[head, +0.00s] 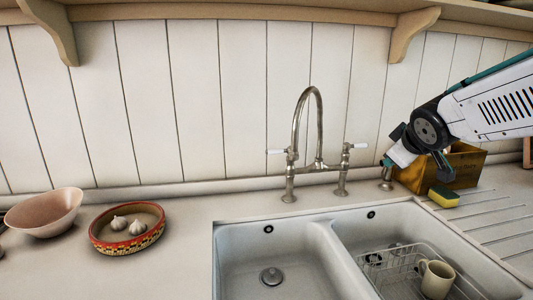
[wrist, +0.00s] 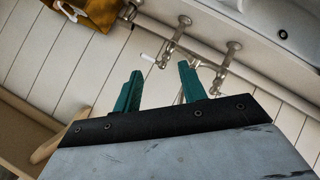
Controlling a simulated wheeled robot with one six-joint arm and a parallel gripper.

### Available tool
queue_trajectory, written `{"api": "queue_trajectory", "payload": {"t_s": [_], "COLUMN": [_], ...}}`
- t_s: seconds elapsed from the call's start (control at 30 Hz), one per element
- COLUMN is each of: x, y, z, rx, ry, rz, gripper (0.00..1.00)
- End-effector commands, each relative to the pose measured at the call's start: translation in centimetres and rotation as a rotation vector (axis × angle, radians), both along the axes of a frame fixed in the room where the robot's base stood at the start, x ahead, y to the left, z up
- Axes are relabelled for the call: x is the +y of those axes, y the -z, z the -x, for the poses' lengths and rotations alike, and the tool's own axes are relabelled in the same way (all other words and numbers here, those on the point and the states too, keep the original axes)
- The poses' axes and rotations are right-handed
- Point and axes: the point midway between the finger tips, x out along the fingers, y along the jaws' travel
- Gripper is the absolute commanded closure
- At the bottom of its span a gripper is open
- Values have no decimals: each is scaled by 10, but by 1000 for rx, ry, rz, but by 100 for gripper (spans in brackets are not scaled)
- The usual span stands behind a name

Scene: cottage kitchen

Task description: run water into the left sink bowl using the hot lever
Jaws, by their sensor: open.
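The metal bridge tap (head: 319,166) stands behind the sink, its tall spout (head: 297,110) curving toward the left sink bowl (head: 240,262). No water shows. It has a left lever (head: 276,152) and a right lever (head: 358,145), both white-handled; I see no hot or cold mark. My gripper (head: 387,163) is to the right of the tap, angled down toward it. In the wrist view my gripper (wrist: 160,76) has its two teal fingers apart with nothing between them. The right lever's white handle (wrist: 147,57) lies just beyond the fingertips, apart from them.
The right bowl holds a wire rack (head: 388,268) and a mug (head: 436,279). A wooden box (head: 463,166), a sponge (head: 443,197) and a short metal fitting (head: 386,181) are close to my gripper. A pink bowl (head: 45,212) and a garlic dish (head: 127,240) stand left.

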Motion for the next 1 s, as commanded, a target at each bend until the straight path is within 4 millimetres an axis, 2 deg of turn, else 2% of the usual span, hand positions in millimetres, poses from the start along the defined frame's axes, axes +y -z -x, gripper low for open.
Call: {"api": "queue_trajectory", "payload": {"t_s": [0.03, 0.1, 0.2, 0.33, 0.4, 0.5, 0.6, 0.8, 1.0], "x": [16, 43, 88, 154, 184, 219, 242, 263, 289], "y": [0, -3, 1, 20, 34, 56, 73, 88, 89], "z": [-37, -81, -132, -175, -186, -191, -189, -185, -198], "rx": [-63, -166, -305, -479, -562, -662, -733, -796, -799], "ry": [-95, -238, -454, -741, -881, -1051, -1172, -1275, -1280], "rz": [43, 100, 161, 209, 216, 211, 195, 171, 170], "gripper": [58, 58, 58, 58, 58, 58, 58, 58, 58]}}
